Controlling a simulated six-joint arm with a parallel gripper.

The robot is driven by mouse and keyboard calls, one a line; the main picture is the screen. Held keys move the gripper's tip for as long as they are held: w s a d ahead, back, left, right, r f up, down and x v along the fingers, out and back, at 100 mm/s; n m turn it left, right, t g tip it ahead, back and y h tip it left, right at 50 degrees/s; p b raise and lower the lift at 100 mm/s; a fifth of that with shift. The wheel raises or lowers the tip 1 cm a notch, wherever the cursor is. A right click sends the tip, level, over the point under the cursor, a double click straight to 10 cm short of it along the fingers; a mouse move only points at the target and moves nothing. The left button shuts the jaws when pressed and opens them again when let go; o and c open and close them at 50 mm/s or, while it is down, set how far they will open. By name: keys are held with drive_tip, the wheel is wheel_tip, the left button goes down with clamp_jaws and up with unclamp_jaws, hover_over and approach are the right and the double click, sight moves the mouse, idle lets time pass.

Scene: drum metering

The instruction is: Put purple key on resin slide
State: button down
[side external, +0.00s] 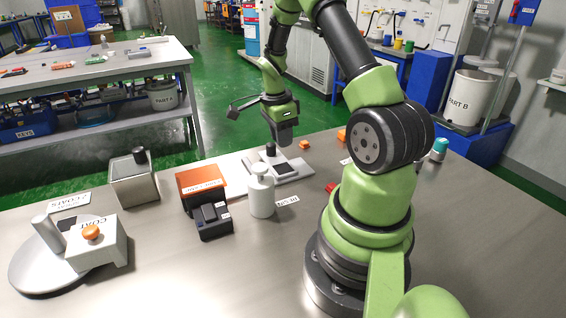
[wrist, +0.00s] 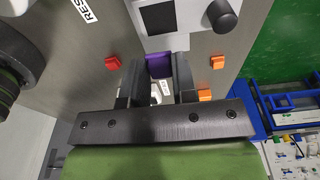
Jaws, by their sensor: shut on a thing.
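A purple key (wrist: 158,66) shows between my fingertips in the wrist view. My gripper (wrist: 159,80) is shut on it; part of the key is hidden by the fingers. In the side view my gripper (side external: 284,134) is above the table, over the far side of a pale flat device (side external: 292,177) with a dark square pad and a black knob. The same device (wrist: 180,17) is at the top of the wrist view, ahead of the key. It may be the resin slide, but no label on it is readable. A white label starting "RES" (wrist: 84,9) lies to its left.
A white bottle (side external: 261,194), an orange-topped box (side external: 202,187) and a dark block (side external: 214,222) stand left of the device. Orange cubes (wrist: 218,62) (wrist: 205,95) and a red cube (wrist: 113,63) lie around my gripper.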

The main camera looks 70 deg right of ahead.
sight(283, 169)
wheel_tip(283, 169, down, 7)
drive_tip(key=shift+f, duration=0.1)
idle(0.4)
drive_tip(key=shift+f, duration=0.1)
drive_tip(key=c, duration=0.9)
unclamp_jaws()
